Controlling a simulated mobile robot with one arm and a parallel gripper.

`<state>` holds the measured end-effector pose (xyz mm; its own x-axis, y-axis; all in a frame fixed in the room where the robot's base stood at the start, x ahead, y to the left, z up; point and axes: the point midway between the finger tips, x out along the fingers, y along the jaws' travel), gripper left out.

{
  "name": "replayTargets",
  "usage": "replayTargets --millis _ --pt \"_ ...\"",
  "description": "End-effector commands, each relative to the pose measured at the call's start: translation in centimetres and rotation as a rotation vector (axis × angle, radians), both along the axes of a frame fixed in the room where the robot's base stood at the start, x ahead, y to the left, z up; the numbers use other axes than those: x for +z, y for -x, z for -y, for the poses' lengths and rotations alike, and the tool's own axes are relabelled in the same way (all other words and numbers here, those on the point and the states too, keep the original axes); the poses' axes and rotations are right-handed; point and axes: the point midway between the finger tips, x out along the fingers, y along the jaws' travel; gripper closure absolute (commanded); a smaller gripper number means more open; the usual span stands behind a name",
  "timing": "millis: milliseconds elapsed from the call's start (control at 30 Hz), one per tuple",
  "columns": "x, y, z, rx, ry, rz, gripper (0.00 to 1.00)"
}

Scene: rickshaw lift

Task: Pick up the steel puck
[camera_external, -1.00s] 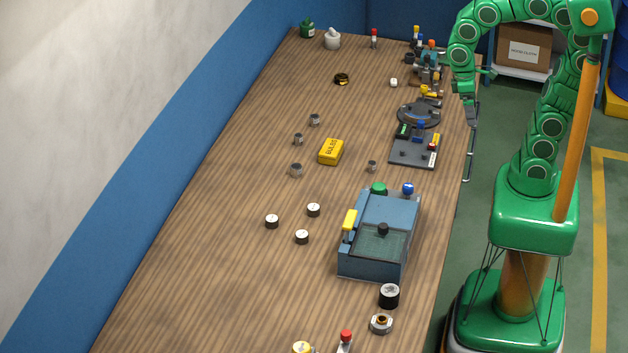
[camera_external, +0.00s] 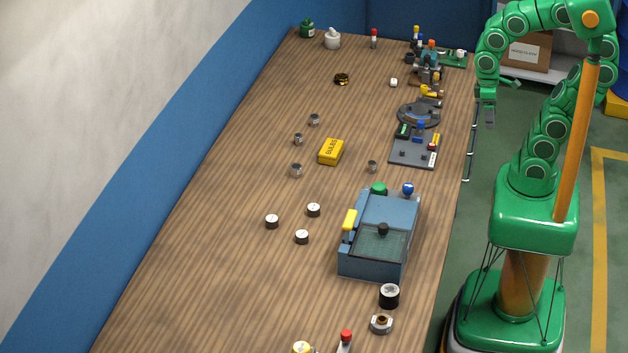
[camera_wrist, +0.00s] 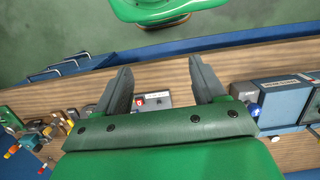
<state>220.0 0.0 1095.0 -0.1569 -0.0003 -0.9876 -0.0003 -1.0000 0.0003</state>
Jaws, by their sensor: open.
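Several small grey metal cylinders stand on the wooden bench in the external view: one at the back (camera_external: 314,120), one just in front (camera_external: 298,139), one nearer (camera_external: 296,170) and one to the right (camera_external: 372,167). I cannot tell which, if any, is the steel puck. Several black discs with white tops (camera_external: 313,210) stand nearer the camera. My gripper (camera_external: 487,119) is just off the bench's right edge, apart from all of these. In the wrist view my gripper (camera_wrist: 163,80) is open and empty, with part of the bench between its fingers.
A blue machine box (camera_external: 372,262) stands at the near right of the bench. A grey plate with small parts (camera_external: 411,153) and a dark round fixture (camera_external: 418,112) sit near the right edge. A yellow box (camera_external: 331,151) lies mid-bench. The left side of the bench is clear.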

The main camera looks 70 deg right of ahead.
Motion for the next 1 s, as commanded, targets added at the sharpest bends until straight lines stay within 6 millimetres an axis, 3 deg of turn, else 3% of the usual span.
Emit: replayTargets --millis 167,333,1000 --pt "0.0 -0.2 -0.2 -0.003 -0.005 -0.002 0.3" --pt "0.1 -1.9 -1.7 -0.032 -0.044 -0.013 0.3" --pt "0.0 -14.5 -12.4 -0.309 -0.327 -0.124 0.3"
